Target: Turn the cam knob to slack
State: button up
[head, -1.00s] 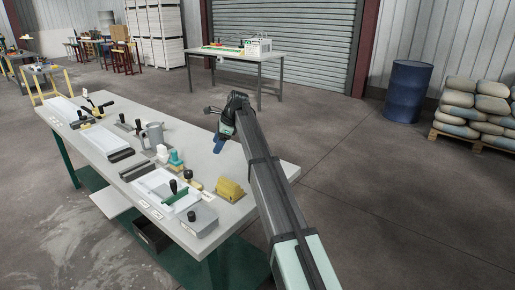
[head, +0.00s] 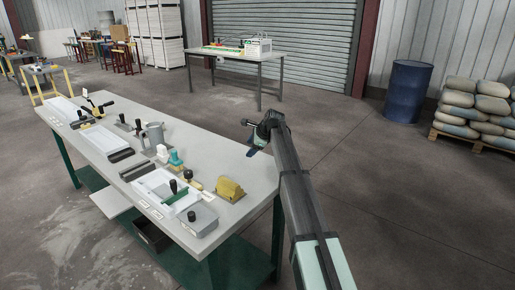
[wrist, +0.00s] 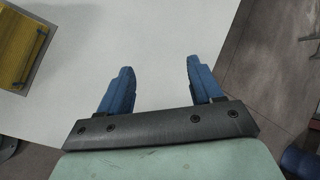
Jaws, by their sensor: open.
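My gripper (head: 252,152) is open and empty, held over the right end of the workbench. Its two blue fingers also show apart in the wrist view (wrist: 159,67), with only the pale bench top between and beyond them. Several black knobs stand on the bench. One is a round black knob (head: 192,216) on a grey box (head: 202,224) at the near right corner. Another is an upright black knob (head: 173,186) by a green piece in a white tray (head: 146,184). I cannot tell which one is the cam knob. My gripper touches none of them.
A yellow ribbed block (head: 229,188) sits near the bench's right end, and it shows in the wrist view (wrist: 22,42). A grey jug (head: 154,136) and a teal-topped item (head: 176,158) stand mid-bench. The bench's back right surface is bare.

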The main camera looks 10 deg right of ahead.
jog(key=shift+w+d+f+t, duration=0.15)
jog(key=shift+d+f+t, duration=0.05)
jog(key=shift+d, duration=0.5)
jog(key=shift+w+d+f+t, duration=0.15)
jog(key=shift+d+f+t, duration=0.05)
jog(key=shift+d, duration=0.5)
jog(key=a+r, duration=0.2)
jog(key=a, duration=0.6)
notch_tip(320, 180, up, 9)
jog(key=n+g+y, duration=0.1)
jog(key=n+g, duration=0.2)
jog(key=n, duration=0.1)
send_over(188, 171)
jog(key=w+d, duration=0.3)
jog(key=w, duration=0.6)
jog(key=s+d+f+n+g+h, duration=0.1)
jog(key=s+d+g+h, duration=0.1)
jog(key=s+g, duration=0.4)
jog(key=shift+t, duration=0.4)
jog(key=x, duration=0.9)
jog(key=s+x, duration=0.1)
jog(key=x, duration=0.3)
jog(key=shift+a+f, duration=0.1)
jog(key=shift+f, duration=0.2)
jog(key=shift+c, duration=0.3)
